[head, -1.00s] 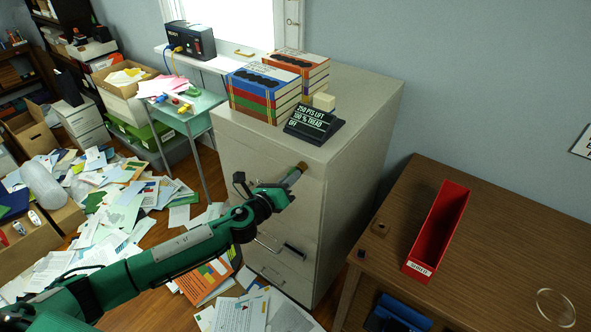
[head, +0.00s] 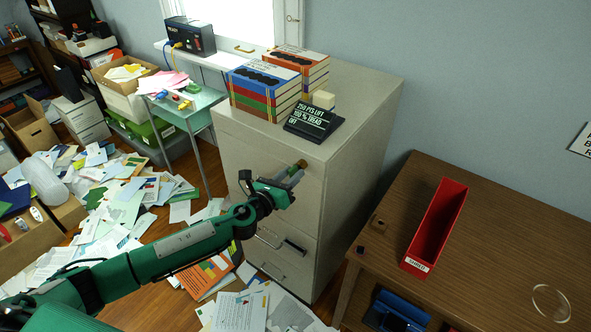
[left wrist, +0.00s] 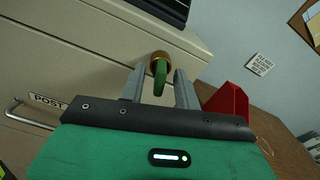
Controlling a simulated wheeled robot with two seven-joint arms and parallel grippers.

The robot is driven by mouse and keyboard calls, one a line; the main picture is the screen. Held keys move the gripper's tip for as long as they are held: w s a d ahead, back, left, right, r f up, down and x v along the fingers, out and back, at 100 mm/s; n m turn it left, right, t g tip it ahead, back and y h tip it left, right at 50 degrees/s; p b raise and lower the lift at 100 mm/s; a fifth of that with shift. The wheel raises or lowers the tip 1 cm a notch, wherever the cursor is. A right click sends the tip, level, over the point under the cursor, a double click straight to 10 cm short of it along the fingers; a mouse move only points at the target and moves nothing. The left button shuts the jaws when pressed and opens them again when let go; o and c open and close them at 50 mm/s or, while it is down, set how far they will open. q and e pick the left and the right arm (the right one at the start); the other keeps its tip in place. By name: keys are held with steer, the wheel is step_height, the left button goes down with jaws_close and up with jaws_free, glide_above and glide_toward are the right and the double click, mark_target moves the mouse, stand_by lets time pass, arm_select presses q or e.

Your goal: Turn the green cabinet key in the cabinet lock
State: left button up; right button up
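The green cabinet key (left wrist: 160,78) stands in the round brass cabinet lock (left wrist: 160,57) in the left wrist view. My left gripper (left wrist: 160,90) is at the lock, with one finger on each side of the key. Gaps show between the key and both fingers, so it is open and not gripping the key. In the head view my left gripper (head: 291,179) is at the upper front of the grey cabinet (head: 255,165). The brass lock (head: 301,163) shows just beyond its fingertips, and the key is too hidden there to make out. My right gripper is in neither view.
Books (head: 265,95) and a dark sign (head: 313,122) stand on the cabinet top. A wooden table (head: 480,220) with a red bin (head: 436,225) is to the right. Papers (head: 130,205) litter the floor at left. Drawer handles (head: 270,240) stick out below the gripper.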

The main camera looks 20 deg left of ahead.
mark_target(290, 176)
arm_select(q)
steer(key=o, duration=0.3)
steer(key=shift+o, duration=0.2)
steer(key=shift+v, duration=3.05)
